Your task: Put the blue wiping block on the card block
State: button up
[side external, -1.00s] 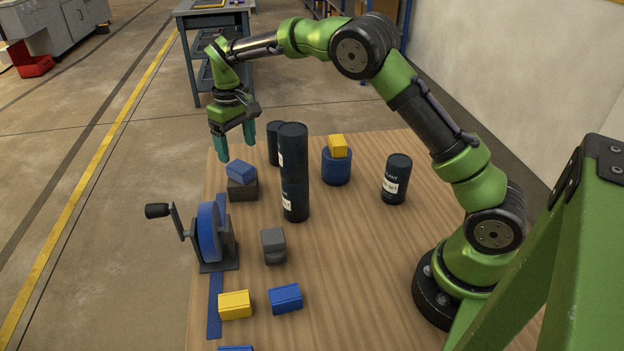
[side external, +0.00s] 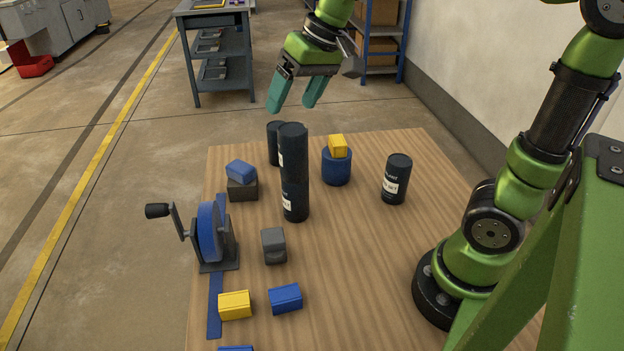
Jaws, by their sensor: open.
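A blue block (side external: 240,171) rests on top of a dark grey block (side external: 243,190) near the table's far left edge; these look like the wiping block and the card block. The blue block sits slightly tilted or turned on it, and I cannot tell which. My gripper (side external: 293,101) is open and empty, raised above the far edge of the table and well clear of both blocks. Its two teal fingers point down. Another blue block (side external: 286,298) lies at the front, beside a yellow block (side external: 235,305).
A tall dark column (side external: 294,160) of stacked cans stands mid-table, with another dark can (side external: 275,150) behind it. A blue can (side external: 336,168) bears a yellow block (side external: 338,146). A labelled dark can (side external: 396,182), a grey block (side external: 273,245) and a cranked blue wheel (side external: 210,232) also stand here.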

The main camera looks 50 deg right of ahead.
jog(key=s+a+f+m+t, duration=0.1)
jog(key=s+f, duration=0.3)
jog(key=s, duration=0.8)
jog(key=shift+m+t, duration=0.3)
jog(key=shift+t, duration=0.6)
